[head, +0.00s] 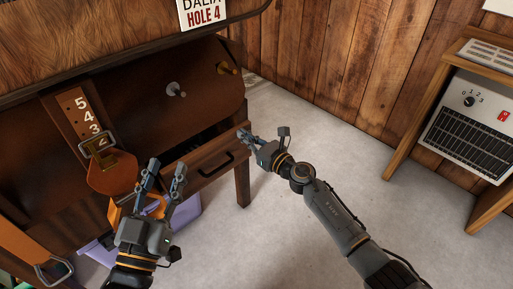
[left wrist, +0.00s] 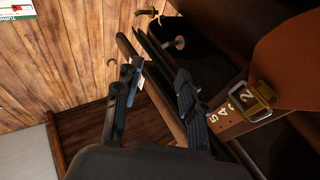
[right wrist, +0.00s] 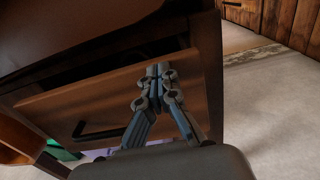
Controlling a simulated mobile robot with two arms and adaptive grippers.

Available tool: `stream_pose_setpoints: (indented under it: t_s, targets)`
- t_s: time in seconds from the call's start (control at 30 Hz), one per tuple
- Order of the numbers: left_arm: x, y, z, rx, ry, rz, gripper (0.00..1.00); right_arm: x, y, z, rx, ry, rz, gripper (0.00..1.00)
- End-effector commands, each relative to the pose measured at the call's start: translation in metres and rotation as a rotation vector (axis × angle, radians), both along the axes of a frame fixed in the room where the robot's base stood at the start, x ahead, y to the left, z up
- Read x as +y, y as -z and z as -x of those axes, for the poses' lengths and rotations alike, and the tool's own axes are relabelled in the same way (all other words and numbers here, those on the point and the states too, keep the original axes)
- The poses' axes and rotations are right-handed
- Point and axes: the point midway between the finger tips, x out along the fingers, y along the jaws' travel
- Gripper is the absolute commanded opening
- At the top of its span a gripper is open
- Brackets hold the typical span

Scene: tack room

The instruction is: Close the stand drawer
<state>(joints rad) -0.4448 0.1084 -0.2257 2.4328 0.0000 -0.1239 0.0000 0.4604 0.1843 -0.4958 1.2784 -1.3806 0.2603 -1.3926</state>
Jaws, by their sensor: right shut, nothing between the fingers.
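The stand drawer (head: 205,157) is a brown wooden drawer with a black bar handle (head: 216,165), low on the dark wooden stand (head: 140,120). It sits partly open, with a dark gap above its front. In the right wrist view the drawer front (right wrist: 100,100) and its handle (right wrist: 97,132) also show. My right gripper (head: 243,134) is shut and empty, its fingertips at the drawer front's right end; I cannot tell whether they touch it. My left gripper (head: 167,170) is open and empty, in front of the stand, left of the drawer.
A purple container (head: 187,212) stands on the floor below. A heater (head: 470,120) in a wooden frame is at the right. The grey floor between is clear.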

Motion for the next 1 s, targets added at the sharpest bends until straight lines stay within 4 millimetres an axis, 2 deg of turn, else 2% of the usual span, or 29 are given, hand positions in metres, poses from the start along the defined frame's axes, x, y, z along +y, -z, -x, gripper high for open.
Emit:
stream_pose_setpoints:
  t_s: [0.2, 0.4, 1.0]
  targets:
    - [-0.002, -0.037, 0.016, -0.23, 0.014, 0.064, 0.4, 0.015, 0.001, -0.019, 0.0, 0.001, -0.001, 0.0]
    - [-0.001, -0.055, 0.028, -0.343, 0.02, 0.097, 0.4, 0.021, 0.001, -0.027, 0.0, 0.0, -0.002, 0.0]
    - [0.0, -0.061, 0.032, -0.377, 0.021, 0.106, 0.4, 0.021, 0.0, -0.029, 0.001, 0.001, -0.001, 0.0]
